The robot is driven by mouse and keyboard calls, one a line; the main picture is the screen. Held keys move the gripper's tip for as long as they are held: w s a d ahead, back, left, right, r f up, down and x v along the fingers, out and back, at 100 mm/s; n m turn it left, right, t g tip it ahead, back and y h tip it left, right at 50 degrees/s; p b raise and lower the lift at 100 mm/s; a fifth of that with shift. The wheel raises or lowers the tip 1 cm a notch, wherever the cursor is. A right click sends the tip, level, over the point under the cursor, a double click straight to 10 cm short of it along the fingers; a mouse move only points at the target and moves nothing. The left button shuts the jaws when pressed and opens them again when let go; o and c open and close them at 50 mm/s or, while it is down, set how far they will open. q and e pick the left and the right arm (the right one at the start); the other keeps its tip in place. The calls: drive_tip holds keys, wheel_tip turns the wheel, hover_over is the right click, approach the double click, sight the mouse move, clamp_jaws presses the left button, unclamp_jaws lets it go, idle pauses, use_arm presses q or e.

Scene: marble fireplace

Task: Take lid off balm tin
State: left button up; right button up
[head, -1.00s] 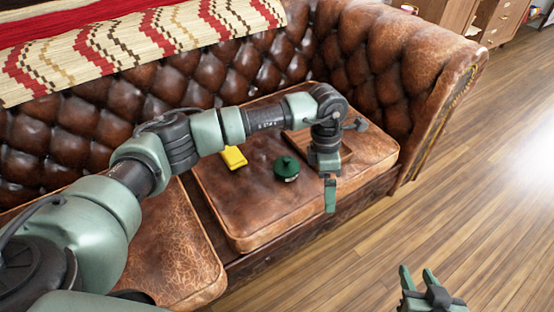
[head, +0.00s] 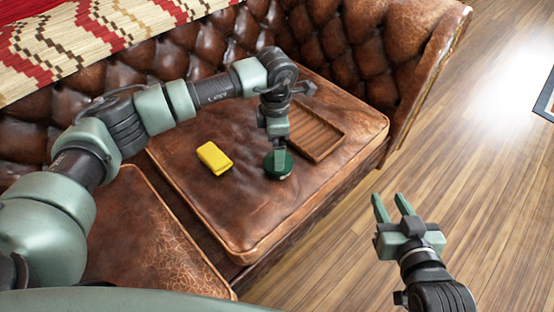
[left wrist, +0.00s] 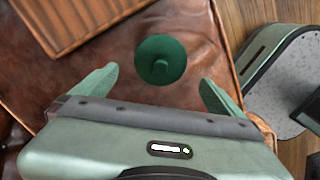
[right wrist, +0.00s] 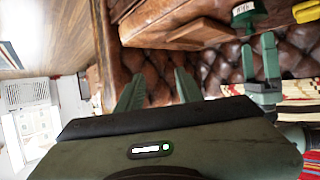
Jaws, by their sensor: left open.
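The balm tin (head: 287,173), with its dark green lid, sits on the brown leather sofa seat. In the left wrist view the round lid (left wrist: 147,68) with a raised central knob (left wrist: 160,67) lies ahead of and between my open left fingers, apart from both. In the head view my left gripper (head: 279,152) is above the tin and hides part of it. The tin's pale side shows in the right wrist view (right wrist: 243,10). My right gripper (head: 389,200) is open and empty over the wooden floor, away from the sofa.
A brown ribbed wooden tray (head: 318,132) lies on the seat just right of the tin. A yellow object (head: 214,158) lies to the left. Tufted sofa back (head: 225,45) and armrest (head: 410,50) bound the seat. Front seat area is clear.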

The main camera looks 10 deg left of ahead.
sight(268, 162)
use_arm(q)
drive_tip(key=f, duration=0.1)
drive_tip(key=f+b, duration=0.1)
drive_tip(key=f, duration=0.3)
drive_tip(key=shift+w+d, duration=0.15)
drive_tip(key=shift+d, duration=0.15)
drive_tip(key=c, duration=1.3)
use_arm(e)
wheel_tip(268, 162, up, 7)
drive_tip(key=w+a+t+y, duration=0.1)
drive_tip(key=w+t, duration=0.1)
drive_tip(key=t, duration=0.2)
drive_tip(key=shift+w+a+r, duration=0.15)
drive_tip(key=shift+a, duration=0.2)
use_arm(q)
drive_tip(key=shift+o, duration=0.2)
